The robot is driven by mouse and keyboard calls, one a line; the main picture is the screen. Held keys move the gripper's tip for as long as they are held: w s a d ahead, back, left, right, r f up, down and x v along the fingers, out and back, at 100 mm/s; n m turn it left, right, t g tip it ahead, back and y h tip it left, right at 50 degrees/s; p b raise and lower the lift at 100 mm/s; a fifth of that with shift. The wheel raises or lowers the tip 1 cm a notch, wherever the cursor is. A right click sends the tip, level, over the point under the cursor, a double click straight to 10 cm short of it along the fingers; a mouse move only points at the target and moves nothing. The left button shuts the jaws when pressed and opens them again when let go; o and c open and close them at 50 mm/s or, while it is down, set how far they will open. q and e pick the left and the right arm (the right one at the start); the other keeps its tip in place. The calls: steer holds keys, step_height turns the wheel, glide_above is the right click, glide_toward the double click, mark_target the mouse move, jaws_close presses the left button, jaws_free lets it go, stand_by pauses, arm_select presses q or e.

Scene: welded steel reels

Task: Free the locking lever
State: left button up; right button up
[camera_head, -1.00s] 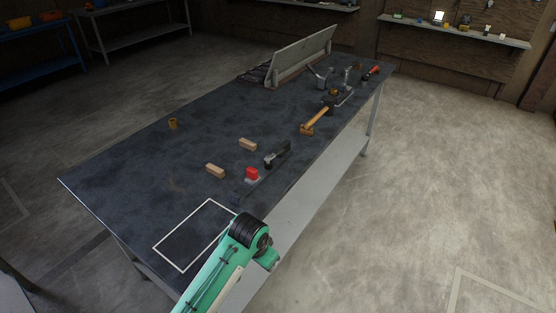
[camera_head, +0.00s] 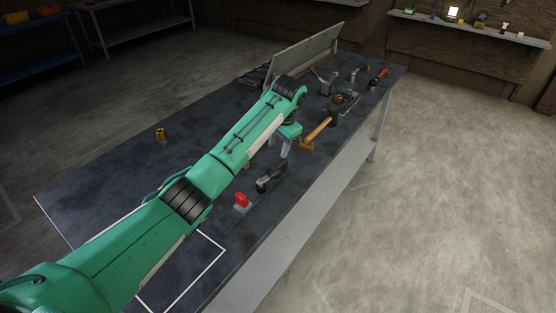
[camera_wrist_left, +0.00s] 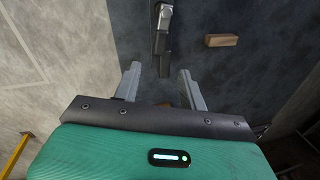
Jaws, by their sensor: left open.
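The likely locking lever, a dark lever on a metal mount (camera_head: 270,180), is at the table's right edge, beside a red-topped block (camera_head: 242,201). Its lever shows at the top of the left wrist view (camera_wrist_left: 162,35), ahead of my fingers. My left gripper (camera_head: 284,148) points down just beyond the lever in the head view. In the wrist view its two fingers (camera_wrist_left: 160,88) are spread apart, with nothing clearly held between them and no visible contact with the lever. My right gripper is in neither view.
A wooden block (camera_wrist_left: 222,40) lies beside the lever. A wooden-handled mallet (camera_head: 318,132) lies past my gripper, with several tools further back. A brass cylinder (camera_head: 160,135) stands on the left. My left arm covers the middle of the dark table (camera_head: 90,185).

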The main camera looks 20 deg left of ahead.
arm_select(q)
steer(key=p, duration=0.2)
glide_toward(272, 173)
steer(key=f, duration=0.3)
steer(key=a+f, duration=0.1)
steer(key=shift+w+f, duration=0.2)
steer(key=shift+w, duration=0.1)
steer(key=f, duration=0.2)
steer(key=shift+a+f+p, duration=0.2)
steer(key=shift+f+p, duration=0.05)
steer(key=shift+p, duration=0.05)
steer(key=shift+f, duration=0.4)
steer(key=shift+w+a+f, duration=0.1)
steer(key=shift+w+f, duration=0.05)
steer(key=shift+f, duration=0.3)
steer(key=c, duration=0.6)
jaws_close()
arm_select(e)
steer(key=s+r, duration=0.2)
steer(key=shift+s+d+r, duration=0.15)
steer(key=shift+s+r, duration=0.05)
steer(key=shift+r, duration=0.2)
